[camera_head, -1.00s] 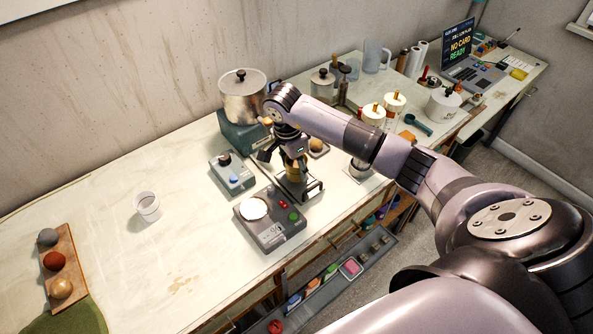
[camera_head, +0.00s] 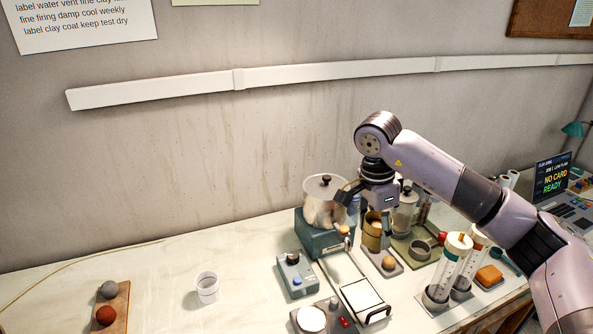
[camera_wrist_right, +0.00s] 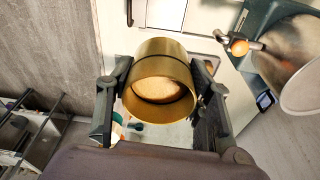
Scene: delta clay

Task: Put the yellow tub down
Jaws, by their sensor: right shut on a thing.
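The yellow tub (camera_head: 374,238) is a brass-coloured cylinder. In the head view it hangs below my right gripper (camera_head: 372,213), right of the steel pot. In the right wrist view the tub (camera_wrist_right: 160,66) sits between the two fingers of my right gripper (camera_wrist_right: 160,98), its open rim towards the camera and something beige inside. The fingers are shut on its sides. Whether its base touches the surface below cannot be told. My left gripper is not in view.
A steel pot (camera_head: 327,207) stands on a blue-green base (camera_head: 322,238) to the left. A white-topped stand (camera_head: 364,298), a blue-grey box (camera_head: 296,275) and clear cylinders (camera_head: 450,262) are nearby. A white cup (camera_head: 207,287) stands left, with open table around it.

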